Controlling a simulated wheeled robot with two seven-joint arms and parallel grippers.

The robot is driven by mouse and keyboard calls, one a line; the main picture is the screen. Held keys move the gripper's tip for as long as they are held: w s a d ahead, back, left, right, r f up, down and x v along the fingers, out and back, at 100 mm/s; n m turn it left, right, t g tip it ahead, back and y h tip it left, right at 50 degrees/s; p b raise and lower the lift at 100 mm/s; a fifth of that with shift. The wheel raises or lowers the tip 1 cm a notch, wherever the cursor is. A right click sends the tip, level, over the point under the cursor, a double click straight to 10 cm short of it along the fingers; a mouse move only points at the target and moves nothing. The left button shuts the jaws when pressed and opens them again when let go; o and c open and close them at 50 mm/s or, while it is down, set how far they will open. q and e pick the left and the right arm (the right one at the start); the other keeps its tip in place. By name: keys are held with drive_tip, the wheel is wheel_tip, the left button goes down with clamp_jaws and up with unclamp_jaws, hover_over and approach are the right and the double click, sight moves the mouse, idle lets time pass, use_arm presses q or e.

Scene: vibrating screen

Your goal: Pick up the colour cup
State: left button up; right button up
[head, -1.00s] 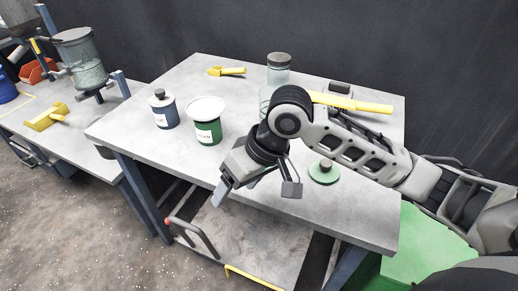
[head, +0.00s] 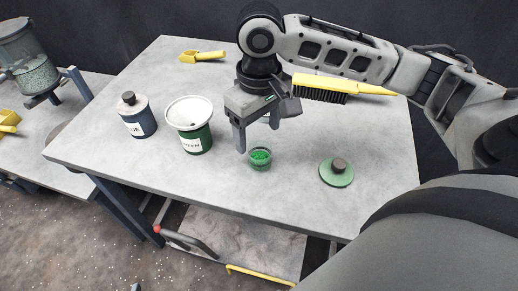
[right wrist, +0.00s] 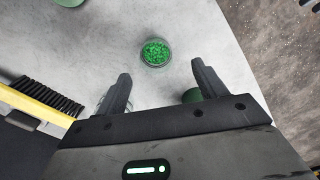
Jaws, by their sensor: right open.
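The small colour cup (head: 260,160), filled with green granules, stands upright on the grey table in front of my right gripper. It also shows in the right wrist view (right wrist: 156,54), just beyond and between the fingertips. My right gripper (head: 258,137) is open and points down, with its fingers apart and nothing held. In the right wrist view the spread fingers (right wrist: 161,72) do not surround the cup. I cannot tell the exact height of the fingertips above the table. My left gripper is not in view.
A green lid with a knob (head: 336,175) lies to the right. A yellow brush (head: 345,87) and yellow scoop (head: 203,56) lie farther back. The table's front is clear.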

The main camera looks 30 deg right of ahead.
sight(258, 152)
wheel_tip(258, 152, down, 3)
drive_tip(key=shift+r, duration=0.1)
drive_tip(key=f, duration=0.3)
drive_tip(key=f+b, duration=0.1)
drive_tip(key=f, duration=0.1)
drive_tip(key=shift+w+d+f, duration=0.15)
drive_tip(key=shift+w+d, duration=0.05)
drive_tip(key=shift+w, duration=0.2)
drive_tip(key=c, duration=1.1)
